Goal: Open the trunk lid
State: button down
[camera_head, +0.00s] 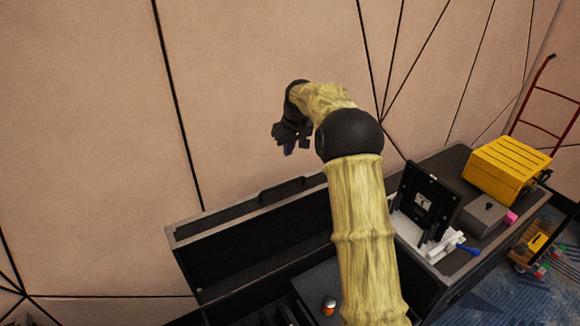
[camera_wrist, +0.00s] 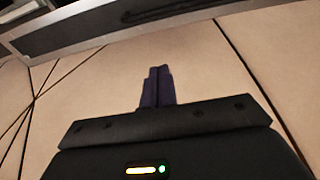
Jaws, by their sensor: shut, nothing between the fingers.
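The black trunk lid (camera_head: 262,243) stands raised at the back of the trunk, near the wall, with a dark handle (camera_head: 283,191) on its upper edge. Below it the trunk's dark inside (camera_head: 312,290) shows, partly hidden by my arm. My gripper (camera_head: 288,150) is above the lid's upper edge, apart from it in the head view. In the wrist view the two dark fingers (camera_wrist: 157,72) lie together with nothing between them. A grey-edged dark panel (camera_wrist: 105,32), likely part of the trunk, crosses the top of the wrist view.
To the right, a black case top (camera_head: 455,163) holds a yellow box (camera_head: 508,168), a black framed panel (camera_head: 427,200), a grey box (camera_head: 481,215) and a white-and-blue tool (camera_head: 447,246). A red hand truck (camera_head: 535,87) stands behind. The tan wall (camera_head: 90,120) is close behind the lid.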

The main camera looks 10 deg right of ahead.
jog(key=p, duration=0.3)
send_over(291, 188)
jog(key=w+a, duration=0.1)
jog(key=w, duration=0.3)
notch_tip(291, 188, down, 9)
jog(key=shift+s+a+f, duration=0.1)
jog(key=shift+s+a, duration=0.05)
jog(key=shift+s+d+p, duration=0.3)
jog(key=shift+s+p, duration=0.05)
jog(key=shift+s, duration=0.65)
jog(key=shift+s+d+p, duration=0.25)
jog(key=shift+s+p, duration=0.05)
jog(key=shift+s, duration=0.65)
